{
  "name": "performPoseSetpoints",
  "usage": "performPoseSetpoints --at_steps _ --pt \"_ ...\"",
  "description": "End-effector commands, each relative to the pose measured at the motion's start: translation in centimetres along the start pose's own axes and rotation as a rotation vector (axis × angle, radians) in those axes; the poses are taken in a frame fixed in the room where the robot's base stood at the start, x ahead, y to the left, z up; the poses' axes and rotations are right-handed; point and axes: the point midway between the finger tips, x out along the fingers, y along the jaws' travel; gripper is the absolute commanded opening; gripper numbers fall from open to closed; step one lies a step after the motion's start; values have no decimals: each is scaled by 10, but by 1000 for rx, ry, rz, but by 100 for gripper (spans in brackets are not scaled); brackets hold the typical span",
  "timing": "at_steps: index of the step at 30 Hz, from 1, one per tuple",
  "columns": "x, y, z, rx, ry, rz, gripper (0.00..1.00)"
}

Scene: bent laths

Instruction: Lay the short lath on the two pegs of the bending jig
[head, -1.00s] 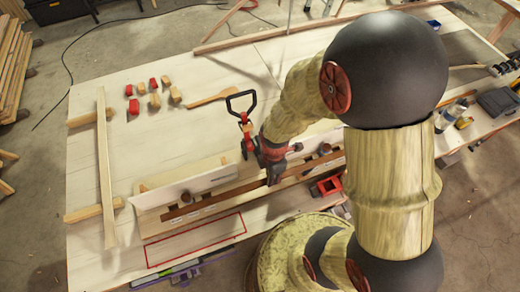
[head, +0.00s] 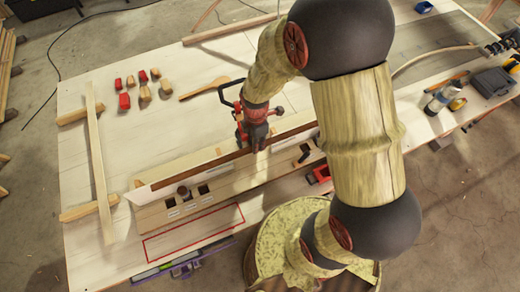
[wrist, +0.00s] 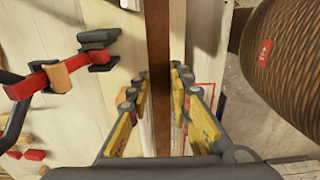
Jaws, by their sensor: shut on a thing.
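My gripper (head: 257,146) is shut on a dark brown short lath (head: 203,163), near the middle of its visible length. In the wrist view the lath (wrist: 158,70) runs between the two fingers. The bending jig (head: 235,184) is a long pale wooden board with dark slots. In the head view the lath appears along the jig's far side, roughly parallel to it. A round brown peg (head: 183,191) shows near the jig's left end. A dark fitting stands near its right end; I cannot make out a second peg there. I cannot tell whether the lath touches the jig.
A long pale lath (head: 96,140) lies across two blocks at the left. Several red and wooden blocks (head: 125,101) lie behind. A red-outlined rectangle (head: 195,233) in front is empty.

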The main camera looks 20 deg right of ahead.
Motion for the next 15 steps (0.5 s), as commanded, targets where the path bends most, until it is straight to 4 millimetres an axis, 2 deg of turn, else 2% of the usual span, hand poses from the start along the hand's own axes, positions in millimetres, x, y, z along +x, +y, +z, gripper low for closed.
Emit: performPoseSetpoints --at_steps 3,15 --pt "1 13 0 0 0 0 0" --pt "49 10 0 0 0 -1 0"
